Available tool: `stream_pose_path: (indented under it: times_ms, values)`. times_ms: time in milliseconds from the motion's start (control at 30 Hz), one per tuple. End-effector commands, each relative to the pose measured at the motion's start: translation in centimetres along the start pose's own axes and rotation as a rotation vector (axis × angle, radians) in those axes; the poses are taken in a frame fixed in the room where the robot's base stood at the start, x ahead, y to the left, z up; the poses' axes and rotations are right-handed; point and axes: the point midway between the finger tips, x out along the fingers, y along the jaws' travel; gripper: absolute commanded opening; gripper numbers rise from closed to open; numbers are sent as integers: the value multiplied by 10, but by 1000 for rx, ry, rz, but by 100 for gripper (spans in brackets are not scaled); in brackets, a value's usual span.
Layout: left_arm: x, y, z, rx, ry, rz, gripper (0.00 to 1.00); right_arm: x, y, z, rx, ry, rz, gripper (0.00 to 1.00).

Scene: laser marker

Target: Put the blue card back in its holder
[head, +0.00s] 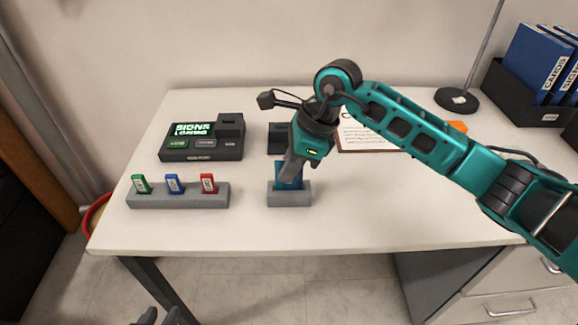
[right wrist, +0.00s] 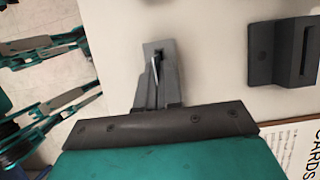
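The blue card (head: 283,172) stands upright at the small grey holder (head: 289,199) near the table's middle front. Its lower end meets the holder's top; how deep it sits is hard to tell. My right gripper (head: 291,172) points down over it and seems shut on the card, hiding part of it. In the right wrist view the fingers (right wrist: 155,92) are close together around the card's thin edge (right wrist: 156,68), above the holder's slot (right wrist: 158,47). My left gripper (head: 160,318) barely shows at the bottom edge, its dark tips apart and empty, clear of the table.
A grey rack (head: 180,199) with green, blue and red tags stands left of the holder. Behind are a dark console (head: 203,140) with a green screen and a dark block (head: 278,138). A printed sheet (head: 360,139) lies behind my right arm. The front right tabletop is clear.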

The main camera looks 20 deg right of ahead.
Motion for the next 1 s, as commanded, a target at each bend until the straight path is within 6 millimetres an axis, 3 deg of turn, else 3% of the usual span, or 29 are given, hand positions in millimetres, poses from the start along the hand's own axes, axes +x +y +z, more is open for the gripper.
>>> stream_pose_path:
  times_ms: [1000]
  values:
    - [7, 1, 7, -6, 6, 0, 35, 11, 0, -5, 1, 0, -1, 0]
